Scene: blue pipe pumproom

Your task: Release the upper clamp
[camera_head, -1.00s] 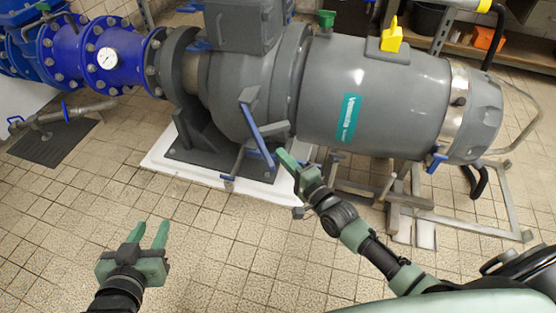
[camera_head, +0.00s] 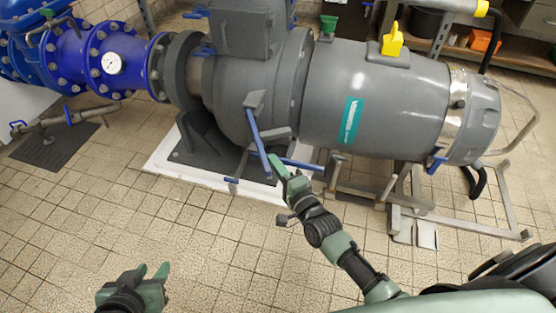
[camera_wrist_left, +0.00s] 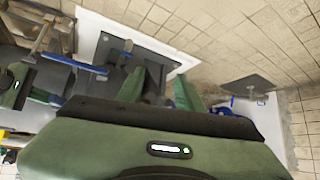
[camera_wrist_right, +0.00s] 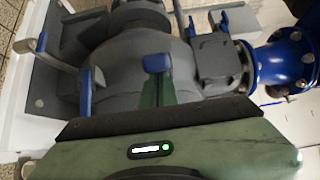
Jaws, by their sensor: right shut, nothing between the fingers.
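The upper clamp (camera_head: 254,101) is a grey block on the pump's round housing with a long blue lever (camera_head: 257,142) hanging down and slightly right. A lower clamp's blue handle (camera_head: 303,164) points right, just beyond my right gripper. My right gripper (camera_head: 275,160) is shut and empty, its tip close beside the lower end of the upper lever; touching or not, I cannot tell. In the right wrist view a blue handle end (camera_wrist_right: 157,63) shows at the fingertips, and another blue handle (camera_wrist_right: 86,92) is to the left. My left gripper (camera_head: 153,270) is open and empty above the floor.
The grey motor (camera_head: 375,100) is at right, on a metal frame (camera_head: 465,222). A white plinth (camera_head: 220,185) lies under the pump. The tiled floor at front left is clear.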

